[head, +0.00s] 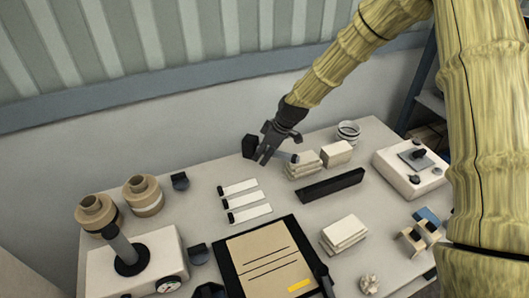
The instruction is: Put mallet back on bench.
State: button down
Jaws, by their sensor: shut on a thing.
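The mallet (249,146) has a black head at the left of my gripper, and a grey handle end shows at the right, near a stack of pale blocks. My gripper (265,155) is shut on the mallet's handle between these two ends. The fingers hide the middle of the handle. The mallet is over the back part of the pale bench (215,158). I cannot tell whether it touches the bench top or hangs a little above it.
Stacked pale blocks (303,165) and a black bar (332,186) lie right of the mallet. White strips (245,200) lie in front. A clipboard (265,262), tape rolls (143,195) and a white box device (411,168) also occupy the bench. Bare bench shows left of the mallet.

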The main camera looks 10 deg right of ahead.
aim_at(278, 152)
jog(key=shift+f+b, duration=0.3)
jog(key=shift+f, duration=0.25)
jog(key=c, duration=0.8)
grip_release()
jog(key=shift+r+p, duration=0.55)
jog(key=shift+r, duration=0.3)
jog(key=shift+d+r+b, duration=0.1)
jog(key=shift+d+b, duration=0.05)
jog(key=shift+b, duration=0.3)
jog(key=shift+b+v, duration=1.35)
jog(key=shift+v, duration=4.25)
jog(key=shift+r, duration=0.1)
